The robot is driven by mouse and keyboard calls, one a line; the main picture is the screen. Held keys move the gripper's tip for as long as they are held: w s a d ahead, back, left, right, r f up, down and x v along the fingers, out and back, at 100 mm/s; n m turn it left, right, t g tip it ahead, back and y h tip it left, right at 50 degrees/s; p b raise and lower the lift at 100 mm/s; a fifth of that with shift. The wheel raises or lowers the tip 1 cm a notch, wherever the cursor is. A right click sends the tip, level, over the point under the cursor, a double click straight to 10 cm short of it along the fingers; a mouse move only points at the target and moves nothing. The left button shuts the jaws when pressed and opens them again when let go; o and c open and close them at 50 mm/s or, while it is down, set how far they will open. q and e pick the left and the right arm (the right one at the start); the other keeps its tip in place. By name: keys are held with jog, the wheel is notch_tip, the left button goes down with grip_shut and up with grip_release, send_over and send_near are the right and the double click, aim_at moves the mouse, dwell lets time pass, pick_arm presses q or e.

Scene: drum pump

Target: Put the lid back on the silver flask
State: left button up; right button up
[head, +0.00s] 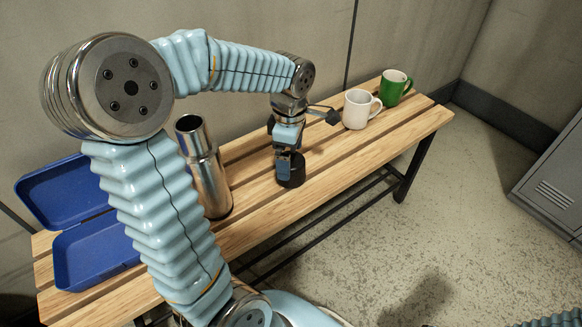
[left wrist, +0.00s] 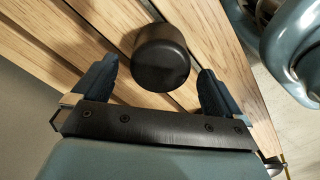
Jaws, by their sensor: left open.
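The silver flask (head: 205,170) stands upright and open-topped on the wooden bench, partly behind my left arm. The black lid (head: 291,171) sits on the bench to the right of the flask. My left gripper (head: 287,160) is open and points down at the lid. In the left wrist view the lid (left wrist: 161,57) lies between and just ahead of the two fingertips of my left gripper (left wrist: 158,75), with visible gaps on both sides. My right gripper is not in view.
The slatted bench (head: 330,160) bears an open blue box (head: 90,250) at the left, and a white mug (head: 357,110) and a green mug (head: 392,88) at the right. A wall runs close behind. A grey locker (head: 555,185) stands far right.

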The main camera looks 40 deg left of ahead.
pick_arm(q)
notch_tip(320, 180, down, 4)
jog(key=shift+b, duration=0.35)
jog(key=shift+c, duration=0.5)
jog(key=c, duration=0.8)
jog(key=shift+c, duration=0.2)
jog(key=shift+r, duration=0.15)
jog(key=shift+r, duration=0.65)
jog(key=s+d+r+p, duration=0.1)
jog(key=s+d+r, duration=0.2)
jog(key=s+r, duration=0.2)
jog(key=s+d+r+p, duration=0.2)
jog(key=s+d+r, duration=0.1)
jog(key=s+r, duration=0.3)
jog(key=shift+s+d+r, duration=0.25)
jog(key=shift+s, duration=0.45)
